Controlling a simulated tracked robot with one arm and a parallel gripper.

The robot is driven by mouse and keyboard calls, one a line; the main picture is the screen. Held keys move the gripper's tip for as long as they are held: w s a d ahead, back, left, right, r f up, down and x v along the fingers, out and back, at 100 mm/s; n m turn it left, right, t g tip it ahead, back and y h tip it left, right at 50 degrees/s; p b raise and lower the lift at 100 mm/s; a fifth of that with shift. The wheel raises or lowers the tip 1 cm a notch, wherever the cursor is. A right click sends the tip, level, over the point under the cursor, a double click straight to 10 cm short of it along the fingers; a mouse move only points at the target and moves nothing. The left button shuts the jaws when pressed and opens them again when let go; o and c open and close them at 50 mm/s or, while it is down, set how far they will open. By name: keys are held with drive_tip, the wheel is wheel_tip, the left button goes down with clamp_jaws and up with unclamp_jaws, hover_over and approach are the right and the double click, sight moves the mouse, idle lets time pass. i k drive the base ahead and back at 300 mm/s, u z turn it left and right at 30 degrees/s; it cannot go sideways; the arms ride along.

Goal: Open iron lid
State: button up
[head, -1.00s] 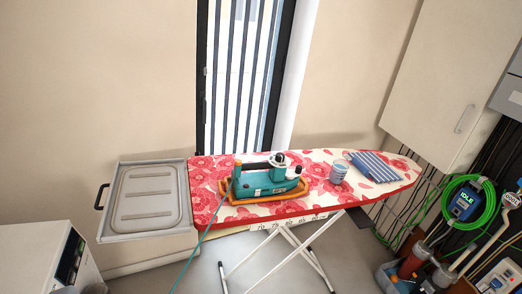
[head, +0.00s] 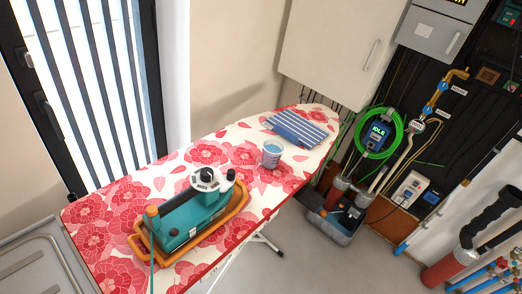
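The teal iron (head: 190,222) sits on an orange rest (head: 232,212) on the ironing board. A round white and black cap (head: 206,178) stands on its top, beside a dark handle. A small orange knob (head: 152,212) is at its near left end, where a teal cord runs down. I cannot tell which of these parts is the lid, or whether it is open. My gripper is not in view.
The red and white floral ironing board (head: 103,220) also holds a cup (head: 271,154) and a striped cloth (head: 296,130). A red and black tool (head: 455,268) is at the right. Floor between is clear.

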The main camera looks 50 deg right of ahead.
sight(229, 178)
drive_tip(key=z, duration=0.45)
drive_tip(key=i, duration=0.9)
drive_tip(key=z, duration=0.6)
